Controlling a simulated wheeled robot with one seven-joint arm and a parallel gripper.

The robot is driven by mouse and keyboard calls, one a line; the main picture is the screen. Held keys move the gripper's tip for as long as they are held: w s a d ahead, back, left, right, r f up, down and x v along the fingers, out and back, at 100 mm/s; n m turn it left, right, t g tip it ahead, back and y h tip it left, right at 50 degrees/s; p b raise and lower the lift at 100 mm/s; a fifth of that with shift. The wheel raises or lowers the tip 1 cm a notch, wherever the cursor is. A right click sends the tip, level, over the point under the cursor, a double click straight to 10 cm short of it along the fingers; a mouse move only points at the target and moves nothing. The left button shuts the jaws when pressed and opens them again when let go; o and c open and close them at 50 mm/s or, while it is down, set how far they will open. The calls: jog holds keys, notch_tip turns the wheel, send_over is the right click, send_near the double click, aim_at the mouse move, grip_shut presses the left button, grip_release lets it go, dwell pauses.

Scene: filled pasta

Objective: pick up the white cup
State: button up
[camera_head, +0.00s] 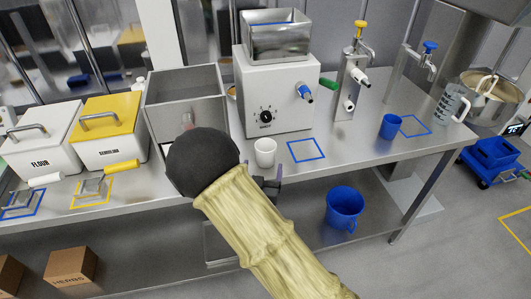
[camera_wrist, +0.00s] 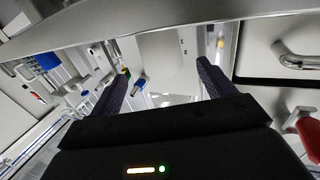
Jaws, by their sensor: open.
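The white cup (camera_head: 265,152) stands upright on the steel table in the head view, in front of the white machine with a black knob and left of a blue square outline. My gripper is mostly hidden there behind my dark wrist; a dark part of it (camera_head: 274,186) shows below the cup, near the table's front edge. In the wrist view my gripper (camera_wrist: 163,66) has its two dark fingers spread wide, with nothing held between them. I cannot pick out the cup in the wrist view.
The white machine (camera_head: 275,95) stands behind the cup, and a grey steel bin (camera_head: 186,92) is to the left. A blue cup (camera_head: 390,126) stands further right. A blue pitcher (camera_head: 343,207) sits on the lower shelf. The blue square outline (camera_head: 306,151) is empty.

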aim_at(264, 156)
jog(key=shift+w+d, duration=0.2)
jog(key=shift+w, duration=1.35)
jog(key=shift+w+r+p, duration=0.2)
jog(key=shift+w+p, duration=0.15)
jog(key=shift+p, duration=0.05)
jog(key=w, duration=0.1)
jog(key=w+p, duration=0.1)
jog(key=w, duration=0.1)
jog(key=shift+w+d+r, duration=0.15)
jog(key=shift+w, duration=0.6)
jog(key=c, duration=1.1)
